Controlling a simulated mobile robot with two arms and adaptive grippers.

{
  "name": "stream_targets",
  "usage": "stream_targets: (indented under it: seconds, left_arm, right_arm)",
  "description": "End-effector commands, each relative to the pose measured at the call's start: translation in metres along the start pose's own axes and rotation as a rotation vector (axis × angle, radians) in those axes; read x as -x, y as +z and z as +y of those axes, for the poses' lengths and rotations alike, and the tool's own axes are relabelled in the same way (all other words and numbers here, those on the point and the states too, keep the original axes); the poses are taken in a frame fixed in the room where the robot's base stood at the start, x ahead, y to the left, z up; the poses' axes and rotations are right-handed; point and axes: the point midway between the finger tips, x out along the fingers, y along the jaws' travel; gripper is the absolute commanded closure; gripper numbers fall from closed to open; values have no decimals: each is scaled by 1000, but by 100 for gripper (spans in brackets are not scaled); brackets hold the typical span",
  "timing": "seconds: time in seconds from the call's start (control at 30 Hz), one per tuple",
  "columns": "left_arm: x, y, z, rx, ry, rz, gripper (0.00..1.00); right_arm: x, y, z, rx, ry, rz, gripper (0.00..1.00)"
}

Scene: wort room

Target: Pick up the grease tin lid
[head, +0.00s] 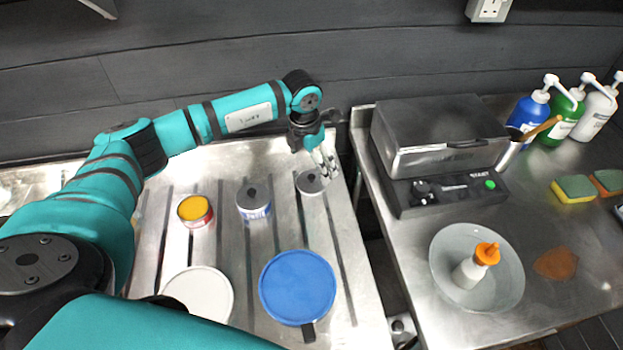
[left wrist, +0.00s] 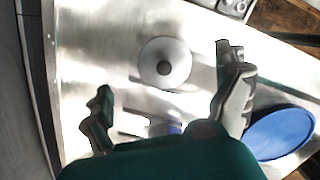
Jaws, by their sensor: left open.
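A round grey lid with a dark knob (head: 308,187), which I take for the grease tin lid, lies on the ribbed metal surface. It also shows in the left wrist view (left wrist: 178,66), lying flat ahead of the fingers. My left gripper (head: 325,164) is open and empty, just above the lid and partly in front of it. In the left wrist view its fingers (left wrist: 167,96) are spread wide, with the lid beyond the gap. An open red tin with yellow contents (head: 195,210) stands to the left. My right gripper is not in view.
A tin with a blue and white label and dark knob (head: 254,208) stands left of the lid. A blue disc (head: 297,287) and white disc (head: 200,293) lie nearer. A grey box (head: 437,130) stands right, past a gap between the surfaces.

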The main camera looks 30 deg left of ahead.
Motion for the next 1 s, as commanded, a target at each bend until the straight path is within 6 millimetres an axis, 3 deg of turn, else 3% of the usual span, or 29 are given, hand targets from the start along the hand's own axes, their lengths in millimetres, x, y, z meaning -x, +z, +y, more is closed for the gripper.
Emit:
stream_targets:
  seconds: [0.2,0.33,0.63,1.0]
  left_arm:
    - [-26,-12,-4,0,-1,6,0]
    - [-44,-10,-4,0,-2,3,0]
    - [-51,-10,-4,-1,0,1,0]
    - [-50,-10,-4,0,0,1,47]
  right_arm:
    - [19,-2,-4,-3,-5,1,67]
    - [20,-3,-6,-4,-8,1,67]
    - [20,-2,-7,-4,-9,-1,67]
    - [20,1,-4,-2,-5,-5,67]
